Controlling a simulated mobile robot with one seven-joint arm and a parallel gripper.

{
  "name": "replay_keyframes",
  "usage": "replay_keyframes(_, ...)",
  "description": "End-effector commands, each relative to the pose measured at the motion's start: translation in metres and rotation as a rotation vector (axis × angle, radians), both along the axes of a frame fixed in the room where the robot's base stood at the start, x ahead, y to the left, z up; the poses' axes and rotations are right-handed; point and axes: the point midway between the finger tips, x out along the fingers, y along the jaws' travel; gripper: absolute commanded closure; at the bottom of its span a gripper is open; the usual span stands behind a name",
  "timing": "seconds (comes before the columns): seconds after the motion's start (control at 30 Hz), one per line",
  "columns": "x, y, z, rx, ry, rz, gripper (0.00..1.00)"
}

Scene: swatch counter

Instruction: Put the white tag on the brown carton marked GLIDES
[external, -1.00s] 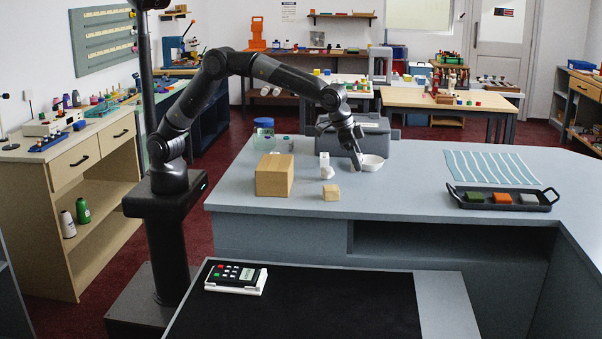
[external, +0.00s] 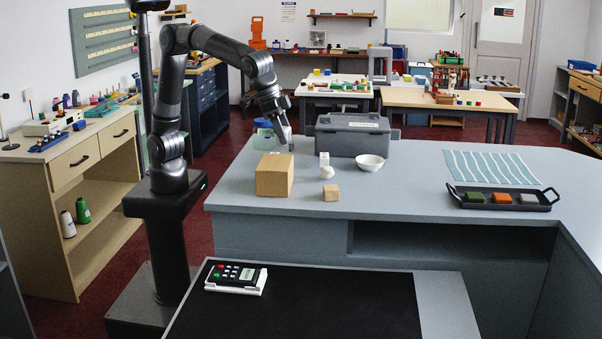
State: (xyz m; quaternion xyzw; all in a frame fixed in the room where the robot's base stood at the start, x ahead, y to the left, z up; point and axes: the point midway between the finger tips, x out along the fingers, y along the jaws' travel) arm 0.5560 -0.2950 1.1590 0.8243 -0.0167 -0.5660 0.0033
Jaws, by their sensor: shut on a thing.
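A brown carton (external: 275,177) stands upright near the left end of the grey counter; no marking on it can be read from here. A smaller light-brown block (external: 331,193) sits to its right, nearer the front edge. My gripper (external: 287,146) points down, just above and behind the carton's top right edge in the picture, apparently apart from it. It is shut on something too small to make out. The white tag cannot be clearly picked out; any tag between the fingers is too small to tell.
A white cube (external: 324,158) and a white rounded thing (external: 327,172) stand right of the carton. Behind are a white bowl (external: 370,162), a grey case (external: 352,138) and a blue-lidded jar (external: 263,136). A black tray (external: 541,207) lies at right. The counter's middle is clear.

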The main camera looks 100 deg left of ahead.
Motion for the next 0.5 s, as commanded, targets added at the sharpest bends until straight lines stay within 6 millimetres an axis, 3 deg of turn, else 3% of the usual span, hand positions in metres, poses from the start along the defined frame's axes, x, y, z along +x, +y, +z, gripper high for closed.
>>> replay_keyframes(0.03,-0.020,-0.002,0.007,0.001,-0.004,-0.002,0.62)
replay_keyframes(0.2,-0.078,-0.003,0.019,0.010,-0.010,0.008,0.62)
replay_keyframes(0.3,-0.104,-0.002,0.022,0.014,-0.016,0.015,0.62)
replay_keyframes(0.5,-0.131,0.002,0.024,0.023,-0.024,0.022,0.62)
